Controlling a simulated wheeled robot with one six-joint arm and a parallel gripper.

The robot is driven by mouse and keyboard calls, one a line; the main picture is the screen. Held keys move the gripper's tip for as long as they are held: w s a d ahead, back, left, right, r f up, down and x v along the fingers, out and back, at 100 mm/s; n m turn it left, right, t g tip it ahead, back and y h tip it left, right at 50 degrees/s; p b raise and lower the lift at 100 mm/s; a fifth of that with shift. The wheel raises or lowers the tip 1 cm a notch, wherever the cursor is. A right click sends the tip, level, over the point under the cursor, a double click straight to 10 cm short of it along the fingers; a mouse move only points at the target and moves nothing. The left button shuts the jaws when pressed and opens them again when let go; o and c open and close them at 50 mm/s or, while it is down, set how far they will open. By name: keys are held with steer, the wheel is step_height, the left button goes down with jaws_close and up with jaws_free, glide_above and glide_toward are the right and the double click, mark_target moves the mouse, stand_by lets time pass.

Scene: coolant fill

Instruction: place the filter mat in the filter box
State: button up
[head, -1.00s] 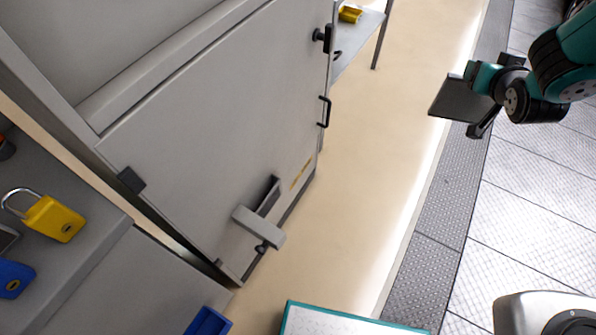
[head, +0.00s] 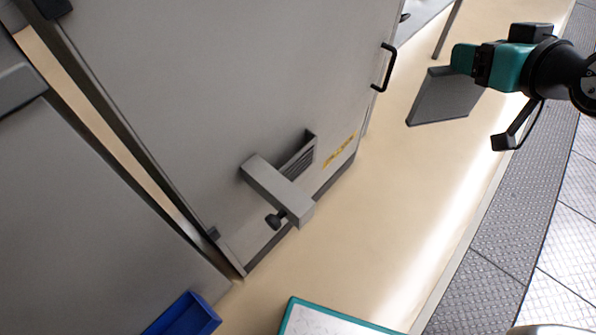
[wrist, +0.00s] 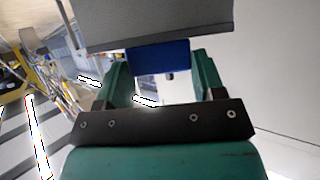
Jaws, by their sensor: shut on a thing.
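The filter mat (head: 445,97) is a dark grey flat slab, tilted in the air in front of the cabinet at the upper right of the head view. My gripper (head: 463,60) is shut on it at its upper edge. In the wrist view the mat (wrist: 150,22) spans the top, with a blue piece (wrist: 160,55) between the green fingers. The filter box (head: 302,158) is a slatted recess low on the grey cabinet. Its grey cover (head: 277,190), with a black knob, stands out from the cabinet. The mat is well apart from the box, up and right of it.
The grey cabinet (head: 215,90) has a black handle (head: 384,67) near its right edge. A blue bin (head: 184,315) and a teal-edged white tray (head: 335,320) are at the bottom.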

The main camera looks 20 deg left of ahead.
steer(key=s+a+f+n+g+y+b, duration=0.25)
steer(key=s+a+f+b, duration=0.2)
steer(key=s+b, duration=0.3)
steer(key=s+a+f+n+g+y+b, duration=0.2)
steer(key=s+a+f+n+g+b, duration=0.15)
steer(key=s+f+b, duration=0.35)
steer(key=r+n+p, duration=0.1)
steer(key=p, duration=0.9)
glide_above(283, 137)
steer(key=s+d, duration=0.1)
steer(key=d, duration=0.2)
steer(key=shift+s+r+y, duration=0.1)
steer(key=shift+r+y, duration=0.05)
steer(key=shift+y, duration=0.1)
steer(key=f+b, duration=0.2)
steer(key=f, duration=0.5)
steer(key=shift+d, duration=0.2)
step_height(283, 137, down, 4)
steer(key=shift+f+b, duration=0.15)
steer(key=shift+b, duration=1.05)
steer(key=shift+a+f, duration=0.15)
steer(key=shift+a, duration=0.05)
